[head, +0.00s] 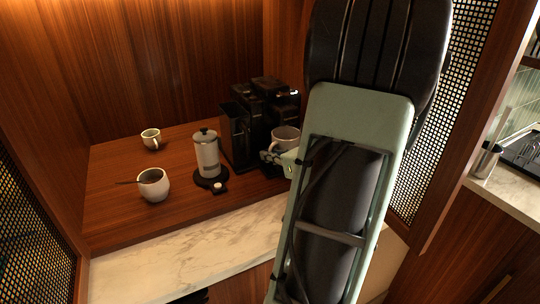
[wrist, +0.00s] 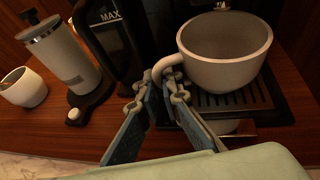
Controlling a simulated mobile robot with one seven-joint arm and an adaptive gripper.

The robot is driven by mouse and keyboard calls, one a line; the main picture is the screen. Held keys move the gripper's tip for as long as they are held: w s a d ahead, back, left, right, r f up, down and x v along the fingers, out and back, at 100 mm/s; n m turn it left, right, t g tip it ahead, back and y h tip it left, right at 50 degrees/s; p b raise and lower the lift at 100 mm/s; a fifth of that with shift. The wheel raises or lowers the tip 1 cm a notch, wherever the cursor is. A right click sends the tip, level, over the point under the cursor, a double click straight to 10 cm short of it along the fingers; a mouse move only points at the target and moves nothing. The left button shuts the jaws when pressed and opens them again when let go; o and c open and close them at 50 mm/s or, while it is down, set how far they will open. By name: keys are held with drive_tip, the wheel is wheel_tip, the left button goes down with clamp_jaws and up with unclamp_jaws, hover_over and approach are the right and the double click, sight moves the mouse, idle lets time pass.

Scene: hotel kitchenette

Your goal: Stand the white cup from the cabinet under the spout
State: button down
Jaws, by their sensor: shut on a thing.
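The white cup (wrist: 226,62) is upright over the black slotted drip tray (wrist: 240,101) of the coffee machine. In the head view the cup (head: 285,137) shows in front of the machine (head: 260,115), partly hidden by my arm. My gripper (wrist: 160,88) is shut on the cup's handle, on the left side of the bowl. Part of the spout (wrist: 221,4) shows at the top of the wrist view, above the cup's back rim. I cannot tell whether the cup's base touches the tray.
A white and metal press pot (head: 206,155) stands on a dark base left of the machine. A white bowl-like cup with a spoon (head: 153,186) and a small cup (head: 151,138) stand farther left. The wooden counter between them and the marble front edge (head: 190,245) are clear.

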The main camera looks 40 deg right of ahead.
drive_tip(key=shift+f, duration=0.1)
drive_tip(key=c, duration=2.1)
unclamp_jaws()
drive_tip(key=shift+r, duration=0.2)
drive_tip(key=p+v, duration=0.1)
drive_tip(key=v, duration=1.1)
drive_tip(key=shift+a, duration=0.1)
drive_tip(key=shift+w, duration=0.1)
